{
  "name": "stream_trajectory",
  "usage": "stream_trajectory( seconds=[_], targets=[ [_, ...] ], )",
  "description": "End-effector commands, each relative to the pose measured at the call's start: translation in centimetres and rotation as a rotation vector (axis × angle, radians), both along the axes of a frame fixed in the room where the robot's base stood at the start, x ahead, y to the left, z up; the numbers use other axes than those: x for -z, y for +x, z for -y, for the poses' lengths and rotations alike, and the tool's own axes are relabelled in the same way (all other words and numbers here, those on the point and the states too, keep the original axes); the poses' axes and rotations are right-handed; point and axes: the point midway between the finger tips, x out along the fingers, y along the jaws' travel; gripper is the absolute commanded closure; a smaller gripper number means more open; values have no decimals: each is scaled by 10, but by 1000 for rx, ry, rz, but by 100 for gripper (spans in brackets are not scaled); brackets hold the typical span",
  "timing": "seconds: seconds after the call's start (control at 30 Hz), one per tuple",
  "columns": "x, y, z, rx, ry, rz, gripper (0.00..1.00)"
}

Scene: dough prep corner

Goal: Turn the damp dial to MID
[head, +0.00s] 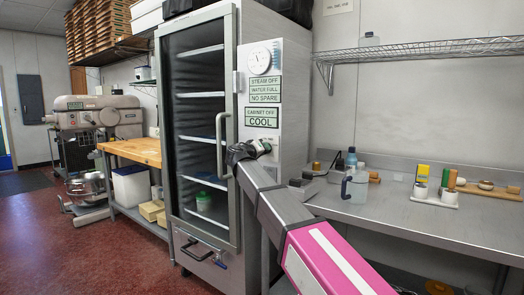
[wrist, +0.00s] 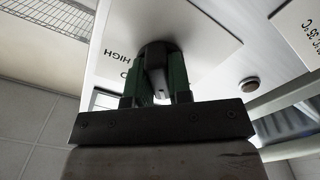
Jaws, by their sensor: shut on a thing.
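The damp dial (wrist: 156,50) is a dark round knob on a white plate (wrist: 205,28) in the wrist view. My gripper (wrist: 157,88) is shut on it, with one green-padded finger on each side. HIGH is printed on the plate to the left of the knob, with part of another mark below it. MID cannot be seen, and I cannot tell where the dial points. In the head view my gripper (head: 250,150) is at the front panel of the tall steel cabinet (head: 289,108), below the signs, and hides the dial.
The cabinet's glass door (head: 203,130) is closed, and its handle (head: 221,145) stands out just left of my gripper. Signs (head: 262,118) and a round gauge (head: 260,61) are above. A steel counter (head: 400,215) with a jug (head: 355,187) lies to the right.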

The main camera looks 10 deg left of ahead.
Motion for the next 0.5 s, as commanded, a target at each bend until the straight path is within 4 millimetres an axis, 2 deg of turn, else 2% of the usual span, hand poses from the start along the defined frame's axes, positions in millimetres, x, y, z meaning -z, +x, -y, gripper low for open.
stream_trajectory(
  seconds=[0.13,0.5],
  targets=[
    [1,0,0,0,82,32,100],
    [1,-1,0,-1,126,50,100]
  ],
)
